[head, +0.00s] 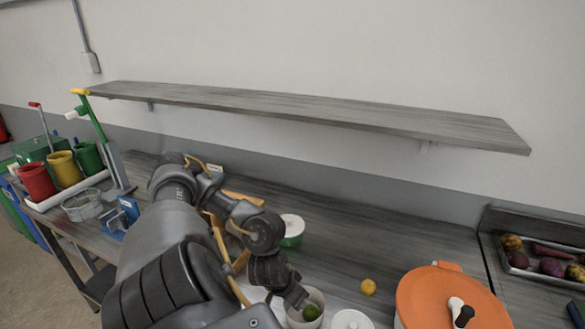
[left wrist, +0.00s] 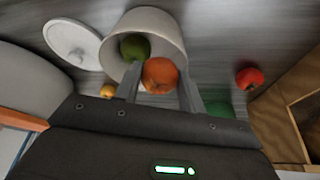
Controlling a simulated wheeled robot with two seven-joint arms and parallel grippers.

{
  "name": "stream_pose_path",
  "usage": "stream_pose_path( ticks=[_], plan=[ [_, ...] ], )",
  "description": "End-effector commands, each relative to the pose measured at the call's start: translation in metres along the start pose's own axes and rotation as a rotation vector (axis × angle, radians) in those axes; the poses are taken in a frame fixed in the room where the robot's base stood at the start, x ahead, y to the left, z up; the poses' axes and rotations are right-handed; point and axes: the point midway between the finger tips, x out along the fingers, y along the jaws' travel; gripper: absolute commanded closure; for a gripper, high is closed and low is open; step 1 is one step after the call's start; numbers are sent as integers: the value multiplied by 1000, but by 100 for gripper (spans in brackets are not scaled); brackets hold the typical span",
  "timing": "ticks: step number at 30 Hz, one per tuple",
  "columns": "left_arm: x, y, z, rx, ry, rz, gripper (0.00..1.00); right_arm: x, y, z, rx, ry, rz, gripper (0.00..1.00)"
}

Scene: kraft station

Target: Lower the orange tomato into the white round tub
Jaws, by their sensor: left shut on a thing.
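The orange tomato (left wrist: 160,75) is between the fingers of my left gripper (left wrist: 160,92), which is shut on it. The white round tub (left wrist: 172,28) is just beyond it in the left wrist view, with a green round fruit (left wrist: 135,46) inside. The tomato overlaps the tub's rim in that view; I cannot tell whether it touches. In the head view my left gripper (head: 292,296) is close beside the tub (head: 293,318), where the green fruit also shows. The tomato cannot be made out there. My right gripper is not in view.
A white lid (left wrist: 72,40) lies beside the tub. A yellow fruit (head: 368,287), a red tomato (left wrist: 249,77) and a wooden crate (left wrist: 293,85) are nearby. A large orange-lidded pot (head: 430,295) stands right. A shelf (head: 300,107) runs above the counter.

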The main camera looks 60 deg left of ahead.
Motion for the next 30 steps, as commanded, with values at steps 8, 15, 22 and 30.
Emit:
stream_pose_path(
  ticks=[8, 15, 22, 30],
  plan=[
    [1, 0, 3, 0, -6, 2, 83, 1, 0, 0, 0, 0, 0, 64],
    [2, 0, 3, 0, -5, 1, 83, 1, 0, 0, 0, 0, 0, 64],
    [5, 0, 4, 0, -5, 2, 83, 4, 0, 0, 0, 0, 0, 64],
    [4, 0, 3, 0, -4, 1, 52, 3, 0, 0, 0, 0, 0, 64]
  ],
)
